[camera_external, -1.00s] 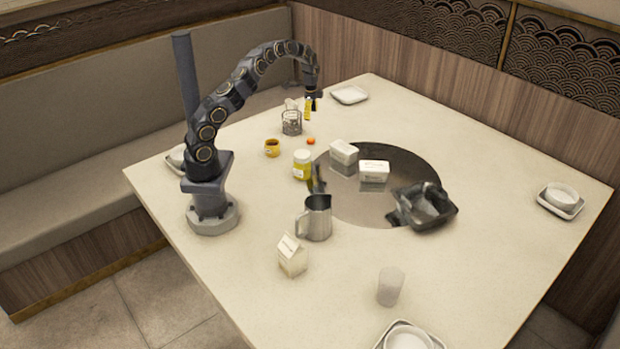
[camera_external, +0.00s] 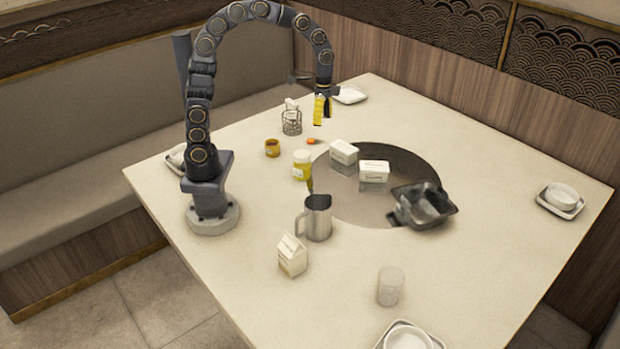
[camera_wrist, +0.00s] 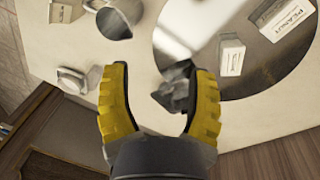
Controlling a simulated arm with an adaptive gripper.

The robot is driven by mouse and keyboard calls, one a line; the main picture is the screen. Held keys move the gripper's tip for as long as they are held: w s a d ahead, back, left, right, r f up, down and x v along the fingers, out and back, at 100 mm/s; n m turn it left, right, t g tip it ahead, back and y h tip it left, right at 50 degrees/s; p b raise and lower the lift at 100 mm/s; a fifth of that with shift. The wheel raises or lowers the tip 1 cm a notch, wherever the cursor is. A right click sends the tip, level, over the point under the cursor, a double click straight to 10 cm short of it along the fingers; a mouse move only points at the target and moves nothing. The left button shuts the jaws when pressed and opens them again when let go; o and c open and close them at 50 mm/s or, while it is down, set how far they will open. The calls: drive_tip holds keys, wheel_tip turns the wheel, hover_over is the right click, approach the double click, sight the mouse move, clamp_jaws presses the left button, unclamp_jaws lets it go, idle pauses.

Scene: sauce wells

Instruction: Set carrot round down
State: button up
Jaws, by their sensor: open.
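The carrot round (camera_external: 311,141) is a small orange disc on the table between the wire caddy and the dark circular plate. My gripper (camera_external: 321,124) hangs above the table, up and slightly right of the carrot round, apart from it. Its yellow fingers also show in the wrist view (camera_wrist: 160,105), spread wide. A grey, crumpled-looking thing (camera_wrist: 175,92) appears between them, seemingly beyond the fingertips; I cannot tell what it is. The carrot round does not show in the wrist view.
Close by stand a wire caddy (camera_external: 291,122), an amber cup (camera_external: 272,148) and a yellow jar (camera_external: 302,167). Two white boxes (camera_external: 374,171) and a dark pan (camera_external: 424,206) are at the circular plate (camera_external: 375,209). A metal pitcher (camera_external: 318,219) and carton (camera_external: 292,256) stand nearer.

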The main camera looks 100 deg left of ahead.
drive_tip(key=s+d+n, duration=0.1)
drive_tip(key=s+d, duration=0.2)
drive_tip(key=s, duration=0.4)
drive_tip(key=s+d+r+n+g+y, duration=0.1)
drive_tip(key=s+d, duration=0.3)
drive_tip(key=s, duration=0.3)
drive_tip(key=s+d+n, duration=0.1)
drive_tip(key=s+d, duration=0.3)
drive_tip(key=s, duration=0.3)
drive_tip(key=shift+s+d+r+n+g+y, duration=0.2)
drive_tip(key=shift+n+g+y, duration=0.1)
drive_tip(key=shift+n+y, duration=0.1)
drive_tip(key=shift+a+f, duration=0.1)
